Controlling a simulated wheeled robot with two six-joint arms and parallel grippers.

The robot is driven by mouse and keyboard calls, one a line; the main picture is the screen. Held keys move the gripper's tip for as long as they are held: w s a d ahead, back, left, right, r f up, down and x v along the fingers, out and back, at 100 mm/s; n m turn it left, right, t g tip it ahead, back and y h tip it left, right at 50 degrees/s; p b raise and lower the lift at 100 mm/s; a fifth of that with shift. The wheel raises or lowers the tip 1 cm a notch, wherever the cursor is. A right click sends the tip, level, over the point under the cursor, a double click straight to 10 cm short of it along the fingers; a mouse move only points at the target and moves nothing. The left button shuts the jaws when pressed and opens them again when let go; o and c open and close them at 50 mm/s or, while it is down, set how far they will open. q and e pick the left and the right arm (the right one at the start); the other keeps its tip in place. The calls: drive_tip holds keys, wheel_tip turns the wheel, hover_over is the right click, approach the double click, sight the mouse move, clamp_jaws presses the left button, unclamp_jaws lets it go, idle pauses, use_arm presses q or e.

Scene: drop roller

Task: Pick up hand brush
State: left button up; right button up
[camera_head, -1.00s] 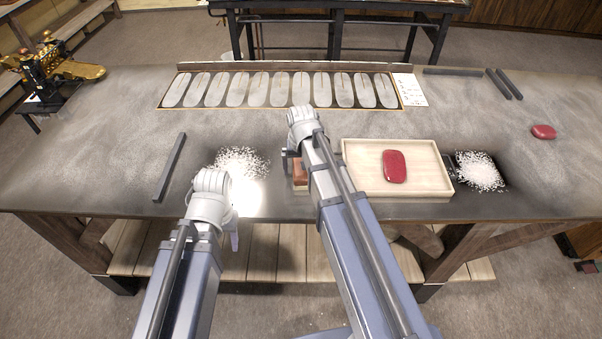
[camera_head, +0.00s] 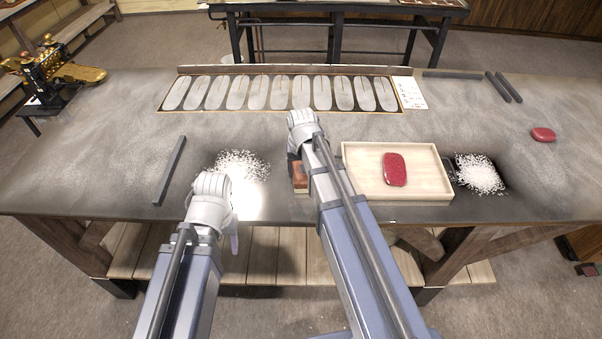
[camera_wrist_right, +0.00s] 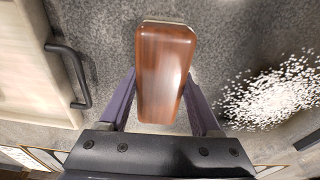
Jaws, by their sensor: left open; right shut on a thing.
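The hand brush (camera_wrist_right: 164,75) has a glossy reddish-brown wooden block. In the right wrist view it lies between the two fingers of my right gripper (camera_wrist_right: 163,102), which is shut on it. In the head view only a small part of the brush (camera_head: 300,181) shows beside my right arm, at the left end of the tray; whether it touches the table cannot be told. My right gripper (camera_head: 293,168) is mostly hidden by its own wrist there. My left gripper (camera_head: 234,238) is open and empty at the table's front edge, its fingers mostly hidden.
A pale wooden tray (camera_head: 432,187) holding a red block (camera_head: 395,170) stands right of the brush. White granule piles lie left (camera_head: 243,165) and right (camera_head: 480,174). A dark bar (camera_head: 169,170) lies at left. A panel of oval plates (camera_head: 280,93) is at the back.

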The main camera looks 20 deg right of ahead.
drive_tip(key=shift+r, duration=0.1)
wheel_tip(320, 180, up, 10)
drive_tip(key=p, duration=1)
